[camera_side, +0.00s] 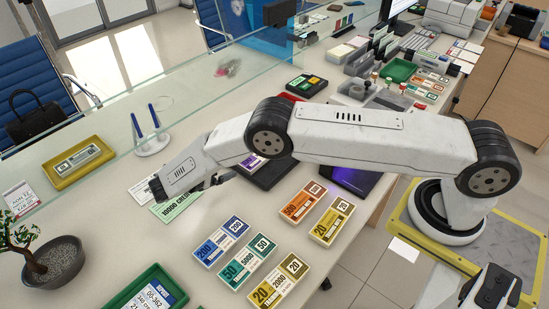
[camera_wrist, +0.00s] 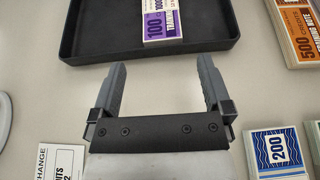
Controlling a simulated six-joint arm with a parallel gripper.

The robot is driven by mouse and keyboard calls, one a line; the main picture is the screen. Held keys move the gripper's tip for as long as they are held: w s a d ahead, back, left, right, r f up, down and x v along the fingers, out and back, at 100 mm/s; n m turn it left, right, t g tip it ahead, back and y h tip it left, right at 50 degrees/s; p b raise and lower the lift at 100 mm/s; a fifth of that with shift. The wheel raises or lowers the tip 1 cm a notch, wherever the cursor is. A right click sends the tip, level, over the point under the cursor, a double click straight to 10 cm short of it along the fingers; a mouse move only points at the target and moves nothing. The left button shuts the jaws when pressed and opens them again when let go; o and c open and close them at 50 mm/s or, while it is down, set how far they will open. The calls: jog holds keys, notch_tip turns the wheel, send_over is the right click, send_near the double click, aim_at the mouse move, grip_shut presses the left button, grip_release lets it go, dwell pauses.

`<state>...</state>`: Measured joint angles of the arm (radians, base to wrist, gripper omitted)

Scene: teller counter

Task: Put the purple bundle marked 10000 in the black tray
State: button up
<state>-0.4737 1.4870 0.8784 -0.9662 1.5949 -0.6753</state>
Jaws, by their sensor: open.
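The black tray (camera_wrist: 95,40) lies at the top of the wrist view, cut by the frame edge. A purple-and-white bundle (camera_wrist: 162,22) lies inside it, with 100 and part of a longer number readable. In the side view the tray (camera_side: 268,181) and the bundle (camera_side: 250,163) are partly hidden behind my arm. My gripper (camera_wrist: 162,68) is open and empty, its fingertips overlapping the tray's near wall in the wrist view. The bundle appears ahead of the fingers, not between them. My gripper (camera_side: 217,180) is left of the tray in the side view.
Orange (camera_side: 299,202), yellow (camera_side: 332,221), blue (camera_side: 222,242), teal (camera_side: 247,262) and olive (camera_side: 278,280) bundles lie right and in front. A green-edged slip (camera_side: 177,203) lies near my gripper. A glass screen (camera_side: 130,110) runs along the back. A potted plant (camera_side: 48,262) stands at left.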

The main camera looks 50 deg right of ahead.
dwell(0.5)
jog(key=shift+d+r+y, duration=0.35)
jog(key=shift+r+y, duration=0.05)
jog(key=shift+r, duration=0.05)
jog(key=s+d+r+m+t+y, duration=0.1)
jog(key=s+d+r+m+y, duration=0.3)
jog(key=s, duration=0.7)
jog(key=s+d+r+m+t+y, duration=0.1)
jog(key=s+d+r+m+y, duration=0.4)
jog(key=s+r+m+y, duration=0.3)
jog(key=s+r+m, duration=0.3)
jog(key=s+m, duration=0.1)
jog(key=m, duration=0.2)
jog(key=shift+s+d+r+t+y, duration=0.2)
jog(key=shift+r+t+y, duration=0.1)
jog(key=shift+r+y, duration=0.1)
